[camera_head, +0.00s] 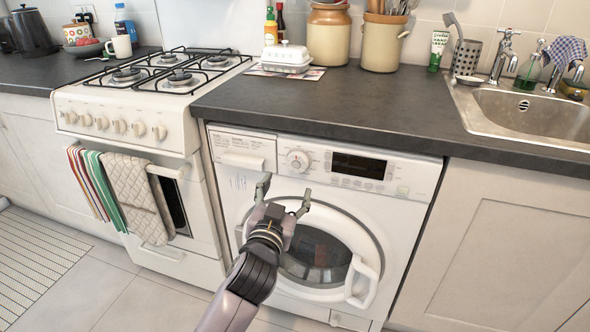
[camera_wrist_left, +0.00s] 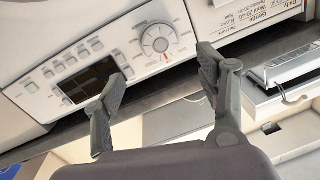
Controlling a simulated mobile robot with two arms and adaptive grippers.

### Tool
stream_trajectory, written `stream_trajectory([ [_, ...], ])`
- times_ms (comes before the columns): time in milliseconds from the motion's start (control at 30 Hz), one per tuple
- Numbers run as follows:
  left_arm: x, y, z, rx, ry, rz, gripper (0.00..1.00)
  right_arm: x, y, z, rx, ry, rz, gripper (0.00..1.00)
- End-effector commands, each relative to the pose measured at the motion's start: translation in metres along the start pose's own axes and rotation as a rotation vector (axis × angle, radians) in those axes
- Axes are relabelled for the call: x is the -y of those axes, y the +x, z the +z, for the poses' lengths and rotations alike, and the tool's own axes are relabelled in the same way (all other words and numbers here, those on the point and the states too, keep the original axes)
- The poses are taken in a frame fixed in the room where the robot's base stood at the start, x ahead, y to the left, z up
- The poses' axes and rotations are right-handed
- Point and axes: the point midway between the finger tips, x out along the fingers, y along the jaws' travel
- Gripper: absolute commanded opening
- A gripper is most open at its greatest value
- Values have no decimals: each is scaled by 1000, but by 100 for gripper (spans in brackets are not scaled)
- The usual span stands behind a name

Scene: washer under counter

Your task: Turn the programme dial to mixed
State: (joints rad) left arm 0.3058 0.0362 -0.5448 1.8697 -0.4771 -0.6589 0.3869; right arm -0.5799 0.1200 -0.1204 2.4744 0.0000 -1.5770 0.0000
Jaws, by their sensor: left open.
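The white washing machine (camera_head: 330,225) stands under the dark counter. Its round programme dial (camera_head: 298,160) is on the control panel, left of the dark display (camera_head: 359,165). The dial (camera_wrist_left: 157,39) also shows in the left wrist view, upside down, with a red mark near its lower edge; its setting labels are too small to read. My left gripper (camera_head: 284,198) is open and empty in front of the machine, below and slightly left of the dial. In the left wrist view its fingers (camera_wrist_left: 165,95) are spread with the dial beyond the gap, apart from it. My right gripper is not in view.
The detergent drawer (camera_head: 241,149) is left of the dial and the round door (camera_head: 318,252) with its handle is below. A white cooker (camera_head: 140,120) with hanging towels stands to the left, a cabinet (camera_head: 500,250) to the right. The counter edge overhangs the panel.

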Motion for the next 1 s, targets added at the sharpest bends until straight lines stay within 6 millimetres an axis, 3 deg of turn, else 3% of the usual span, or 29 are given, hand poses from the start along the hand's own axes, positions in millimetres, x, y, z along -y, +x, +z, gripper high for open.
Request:
stream_trajectory([
  [200, 0, 45, 0, -2, 1, 0, 66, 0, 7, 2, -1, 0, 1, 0],
  [400, 0, 75, 0, -2, 1, 0, 66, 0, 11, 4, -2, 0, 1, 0],
  [600, -1, 89, -1, -2, 0, 1, 66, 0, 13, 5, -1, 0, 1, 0],
  [933, 0, 91, -1, -2, 0, 1, 66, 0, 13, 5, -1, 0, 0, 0],
  [1000, 0, 91, -1, -2, 0, 1, 61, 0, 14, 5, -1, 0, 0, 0],
])
